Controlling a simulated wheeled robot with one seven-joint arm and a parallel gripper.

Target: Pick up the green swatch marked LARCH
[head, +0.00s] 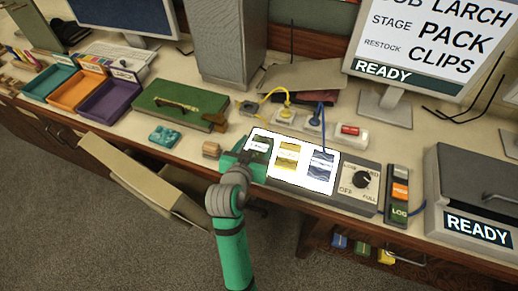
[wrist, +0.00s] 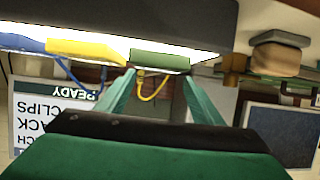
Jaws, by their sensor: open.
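The green swatch (head: 259,144) lies at the left end of the lit white panel (head: 268,171), its label too small to read surely. My gripper (head: 247,161) is at the panel's left end and hides part of the swatch. In the wrist view, which looks upside down, the green swatch (wrist: 160,62) shows between and just beyond the tips of my open gripper (wrist: 158,76). Nothing is held. I cannot tell whether the fingers touch the swatch.
A yellow swatch (head: 288,156) and a blue-grey swatch (head: 321,170) lie to the right on the panel. A dial box (head: 357,187) adjoins it. A small wooden block (head: 211,149) sits to the left. Cables run behind. An open drawer (head: 140,180) juts out at left.

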